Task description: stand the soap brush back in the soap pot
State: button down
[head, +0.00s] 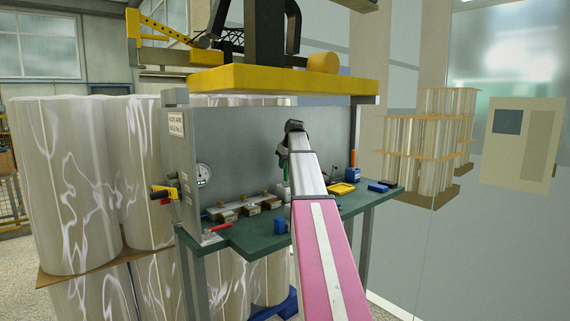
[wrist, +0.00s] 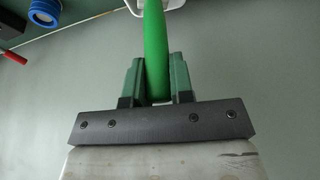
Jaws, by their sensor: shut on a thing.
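The soap brush, seen as a smooth green handle (wrist: 154,35), stands between the two dark green fingers of my gripper (wrist: 155,72) in the wrist view. My gripper is shut on that handle. In the head view my gripper (head: 283,158) is above the green bench, with a bit of green handle (head: 286,174) below it. A white rounded edge (wrist: 174,4) shows at the top of the wrist view by the handle. I cannot tell whether it belongs to the soap pot or to something else. The brush's far end is out of the wrist view.
A grey back panel (head: 235,150) rises behind. A yellow shelf (head: 285,80) hangs above.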

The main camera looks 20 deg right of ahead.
jog(key=shift+f, duration=0.55)
jog(key=c, duration=0.9)
grip_release()
jog(key=v, duration=1)
jog(key=shift+s+d+r, duration=0.15)
jog(key=shift+s+r, duration=0.05)
jog(key=shift+r, duration=0.1)
